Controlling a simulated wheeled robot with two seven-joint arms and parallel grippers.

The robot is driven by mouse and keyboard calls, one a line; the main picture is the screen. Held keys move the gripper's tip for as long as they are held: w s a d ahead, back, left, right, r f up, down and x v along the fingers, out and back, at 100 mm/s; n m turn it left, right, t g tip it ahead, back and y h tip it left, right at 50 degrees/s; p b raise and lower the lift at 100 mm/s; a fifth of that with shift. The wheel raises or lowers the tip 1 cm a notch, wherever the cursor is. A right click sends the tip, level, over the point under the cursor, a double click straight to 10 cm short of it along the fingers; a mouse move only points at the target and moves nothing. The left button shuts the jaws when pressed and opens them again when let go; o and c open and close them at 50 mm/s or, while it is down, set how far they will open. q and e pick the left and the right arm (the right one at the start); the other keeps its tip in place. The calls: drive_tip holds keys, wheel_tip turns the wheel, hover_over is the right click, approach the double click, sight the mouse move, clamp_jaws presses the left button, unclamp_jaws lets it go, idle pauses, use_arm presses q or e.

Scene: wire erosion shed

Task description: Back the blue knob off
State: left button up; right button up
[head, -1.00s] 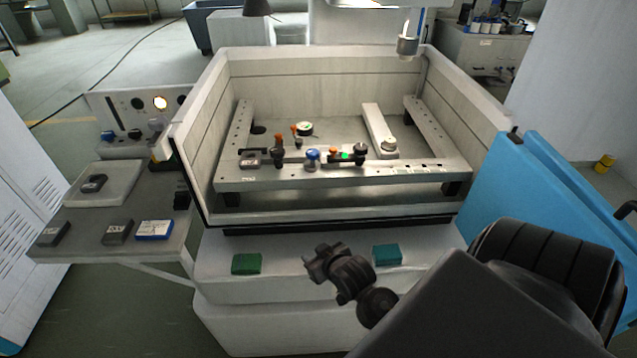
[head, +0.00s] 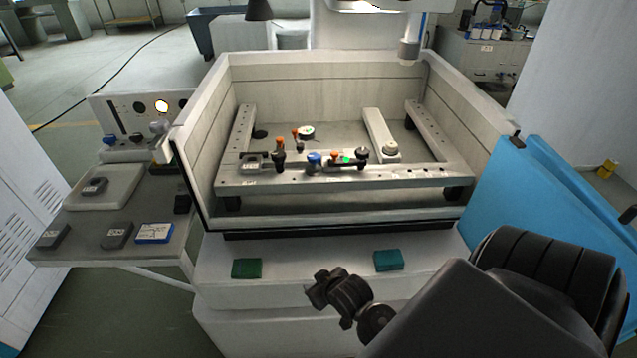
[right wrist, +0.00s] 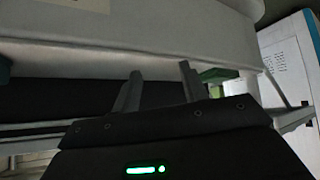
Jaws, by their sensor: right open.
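A blue knob (head: 314,160) stands on the front rail of the metal work frame (head: 400,174) inside the open tank, beside small orange-topped and black parts. Another blue knob (head: 109,140) sits on the control panel at the left. My right gripper (head: 320,289) is in front of the tank, over its pale front step and well apart from both knobs. In the right wrist view its two fingers (right wrist: 158,84) are spread with nothing between them. My left gripper is in neither view.
A green block (head: 246,268) and a teal block (head: 388,260) lie on the front step. The tank's front edge (head: 340,228) lies between my right gripper and the frame. A blue panel (head: 550,200) stands at the right. A side table (head: 90,220) holds several small grey blocks.

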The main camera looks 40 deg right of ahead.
drive_tip(key=w+d+r+m+t+h, duration=0.1)
drive_tip(key=w+d+r+t, duration=0.1)
drive_tip(key=w+d+r, duration=0.4)
drive_tip(key=w+d+r+m+t+h, duration=0.1)
drive_tip(key=w+d+r+t+h, duration=0.2)
drive_tip(key=r, duration=0.5)
drive_tip(key=m+t, duration=0.2)
drive_tip(key=t, duration=0.1)
approach(312, 155)
drive_tip(key=f, duration=0.1)
drive_tip(key=shift+t+h, duration=0.3)
drive_tip(key=p+x, duration=0.1)
drive_tip(key=x, duration=0.2)
drive_tip(key=p+x, duration=0.1)
drive_tip(key=x, duration=0.3)
drive_tip(key=p+x, duration=0.1)
drive_tip(key=x, duration=0.3)
drive_tip(key=shift+w+d+f, duration=0.1)
drive_tip(key=shift+f, duration=0.25)
